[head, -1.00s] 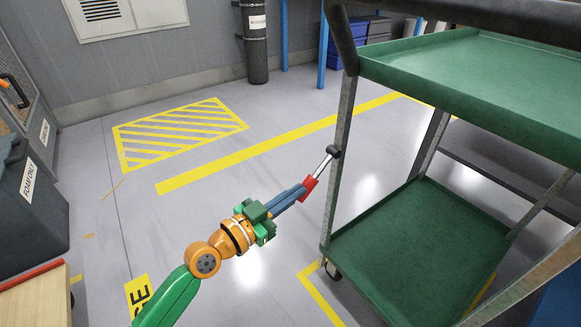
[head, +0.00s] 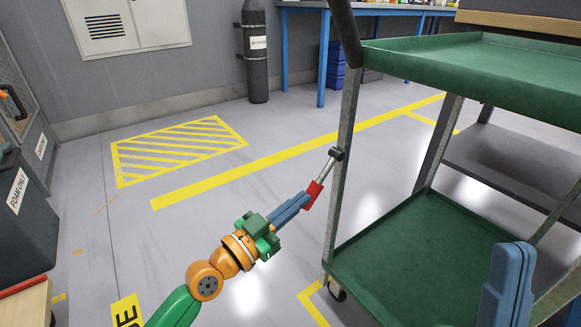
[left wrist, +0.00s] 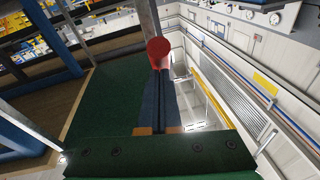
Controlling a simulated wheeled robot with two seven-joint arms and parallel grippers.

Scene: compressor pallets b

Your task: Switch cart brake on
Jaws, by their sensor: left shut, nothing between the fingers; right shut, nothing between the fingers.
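The green two-shelf cart (head: 470,70) stands at the right in the head view. Its brake lever (head: 325,168) is a silver rod on a dark pivot at the near-left post, slanting down and left to a red grip (head: 314,190). My left gripper (head: 304,199) is shut and empty, its blue fingertips at the red grip. In the left wrist view the red grip (left wrist: 158,48) is just beyond the shut fingertips (left wrist: 160,72); I cannot tell whether they touch. My right gripper (head: 512,262) is shut and empty in front of the cart's lower shelf.
A dark cart handle (head: 346,30) rises at the post's top. A wheel (head: 337,290) shows under the lower shelf. A dark bin (head: 25,215) is at the left. A gas cylinder (head: 256,60) stands by the wall. The yellow-marked floor left of the cart is clear.

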